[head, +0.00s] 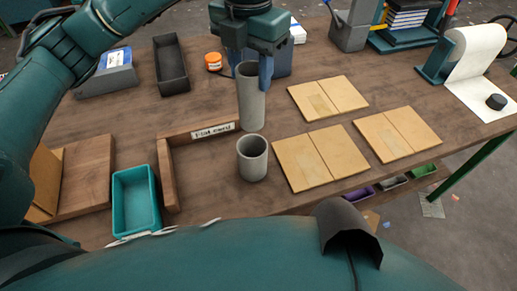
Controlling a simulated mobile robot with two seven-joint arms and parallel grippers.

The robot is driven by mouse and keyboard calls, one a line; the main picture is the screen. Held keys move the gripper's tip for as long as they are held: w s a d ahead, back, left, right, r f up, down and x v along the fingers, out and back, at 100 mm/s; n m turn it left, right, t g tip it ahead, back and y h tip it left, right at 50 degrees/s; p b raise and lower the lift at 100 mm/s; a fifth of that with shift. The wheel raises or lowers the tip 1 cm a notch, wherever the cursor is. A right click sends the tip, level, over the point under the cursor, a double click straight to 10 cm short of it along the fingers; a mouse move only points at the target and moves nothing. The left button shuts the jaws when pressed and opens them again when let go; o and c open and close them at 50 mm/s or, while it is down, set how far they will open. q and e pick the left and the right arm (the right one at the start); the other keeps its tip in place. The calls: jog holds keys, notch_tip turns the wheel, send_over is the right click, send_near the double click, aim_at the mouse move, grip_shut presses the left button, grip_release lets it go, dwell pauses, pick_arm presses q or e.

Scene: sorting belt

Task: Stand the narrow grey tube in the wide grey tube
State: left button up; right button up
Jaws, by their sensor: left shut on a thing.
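My left gripper (251,80) comes down from the top middle, with one blue finger on each side of the tall narrow grey tube (252,103). It is shut on this tube near its upper end, and the tube is upright. I cannot tell whether its lower end touches the table. The wide grey tube (252,165) is shorter and stands upright on the table, nearer to me and just below the narrow tube in the picture. Its open mouth faces up. The two tubes are separate. My right gripper is not in view.
A low wooden frame with a label (214,130) lies left of the tubes, with a teal tray (136,200) beyond. Flat cardboard boxes (320,158) lie to the right. An orange-lidded jar (213,62) and dark tray (171,66) stand farther back.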

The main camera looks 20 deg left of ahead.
aim_at(251, 123)
pick_arm(q)
notch_tip(251, 123, down, 12)
jog(key=shift+s+a+p, duration=0.1)
jog(key=shift+p, duration=0.3)
jog(key=shift+f, duration=0.5)
notch_tip(251, 123, down, 4)
jog(key=shift+r, duration=0.15)
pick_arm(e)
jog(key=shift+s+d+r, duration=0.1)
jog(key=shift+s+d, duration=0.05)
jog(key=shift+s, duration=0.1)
pick_arm(q)
jog(key=shift+f, duration=0.35)
jog(key=o, duration=1.2)
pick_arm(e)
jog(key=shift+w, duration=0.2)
